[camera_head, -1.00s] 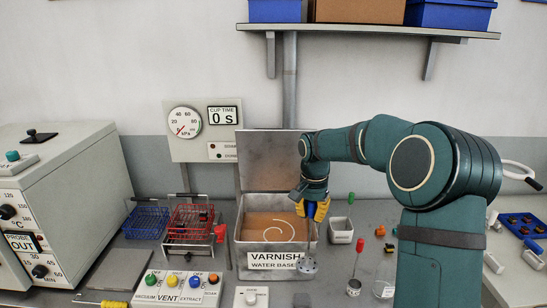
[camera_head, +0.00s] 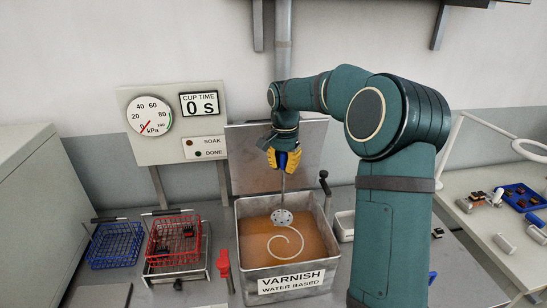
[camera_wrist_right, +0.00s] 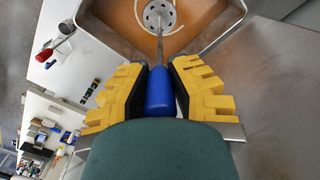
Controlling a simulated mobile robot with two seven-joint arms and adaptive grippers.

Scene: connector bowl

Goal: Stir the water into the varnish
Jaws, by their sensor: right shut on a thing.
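The varnish tank (camera_head: 329,251) is an open metal box labelled "VARNISH WATER BASED", filled with orange-brown varnish (camera_head: 256,248). A pale spiral streak (camera_head: 291,241) lies on the varnish. My right gripper (camera_head: 284,160) is above the back of the tank, shut on the blue handle of a stirrer. The stirrer's perforated disc (camera_head: 282,217) is over the varnish at the streak's upper end; I cannot tell whether it touches the surface. The right wrist view shows the yellow fingers around the blue handle (camera_wrist_right: 160,92) and the disc (camera_wrist_right: 159,15) beyond. My left gripper is out of view.
A blue wire basket (camera_head: 115,245) and a red wire basket (camera_head: 173,240) stand left of the tank. A red-handled tool (camera_head: 223,264) is close to its left side. The raised lid (camera_head: 320,150) is behind. A gauge panel (camera_head: 175,123) stands at back left.

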